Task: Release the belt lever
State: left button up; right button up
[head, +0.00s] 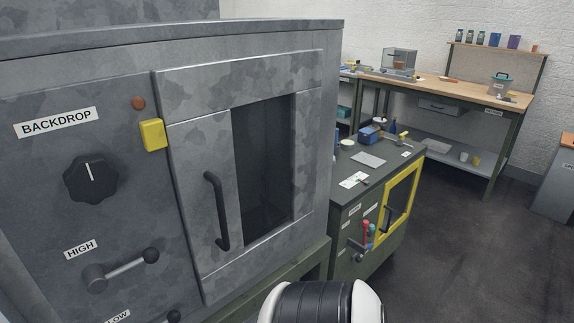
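No label reading belt shows, so I cannot tell which lever is the belt lever. A grey lever with a black ball end (124,269) sits on the big grey machine at the lower left, under a HIGH label (81,249); a cut-off LOW label (118,318) is below. A red-knobbed lever (367,227) and a blue-knobbed lever (371,244) stand close together on the front of the green cabinet, too small to read their labels. Neither gripper is in view. A black and white part of my own body shows at the bottom edge.
The grey machine (240,75) has a black BACKDROP knob (91,180), a yellow block (152,135) and a door with a black handle (216,211). The green cabinet (346,272) has a yellow-framed door (400,200). A workbench (450,88) stands behind. Dark floor at right is clear.

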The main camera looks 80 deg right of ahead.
aim_at(372, 227)
jog(key=z, duration=3.15)
